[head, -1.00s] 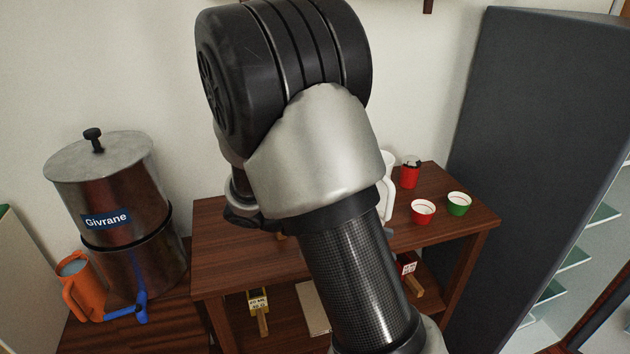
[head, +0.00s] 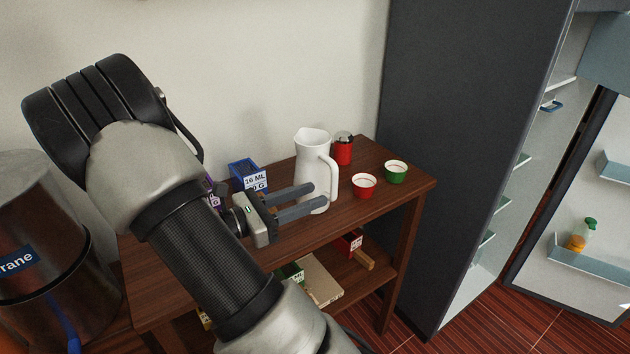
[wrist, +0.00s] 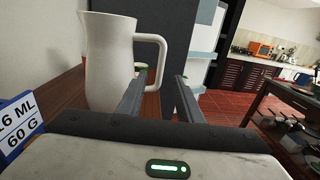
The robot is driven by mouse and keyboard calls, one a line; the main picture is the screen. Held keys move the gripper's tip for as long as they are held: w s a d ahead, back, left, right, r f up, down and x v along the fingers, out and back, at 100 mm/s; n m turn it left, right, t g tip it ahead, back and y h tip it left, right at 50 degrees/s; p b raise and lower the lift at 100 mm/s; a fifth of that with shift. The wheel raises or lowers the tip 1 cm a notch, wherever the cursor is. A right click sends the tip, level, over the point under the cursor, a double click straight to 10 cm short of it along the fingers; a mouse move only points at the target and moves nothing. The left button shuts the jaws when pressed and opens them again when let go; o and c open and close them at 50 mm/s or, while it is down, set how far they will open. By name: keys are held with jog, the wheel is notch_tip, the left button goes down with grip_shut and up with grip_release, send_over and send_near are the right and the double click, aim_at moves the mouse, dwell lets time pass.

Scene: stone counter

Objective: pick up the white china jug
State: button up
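The white china jug (head: 311,158) stands upright on the wooden table, its handle to the right. In the wrist view the jug (wrist: 108,60) is ahead and left of centre. My gripper (head: 319,195) is open, its two grey fingers reaching from the left at the jug's lower part. In the wrist view my gripper (wrist: 161,76) has its left finger overlapping the jug's right side, and the handle shows above the gap between the fingertips. Nothing is seen between the fingers; I cannot tell whether one touches the jug.
A red lidded jar (head: 343,150), a red cup (head: 363,187) and a green cup (head: 396,172) stand right of the jug. A blue box (head: 243,173) is behind my gripper. A dark fridge (head: 455,150) with its door open stands at the right. The lower shelf holds several items.

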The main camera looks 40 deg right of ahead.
aim_at(331, 188)
jog(key=shift+s+d+r, duration=0.1)
jog(key=shift+s+d, duration=0.1)
jog(key=shift+d, duration=1)
jog(key=shift+s+d+f, duration=0.1)
jog(key=shift+s+d, duration=0.1)
jog(key=shift+d, duration=0.95)
jog(key=shift+s+d+r, duration=0.1)
jog(key=shift+s+d, duration=0.1)
jog(key=shift+d, duration=1)
grip_shut()
jog(key=shift+r, duration=0.1)
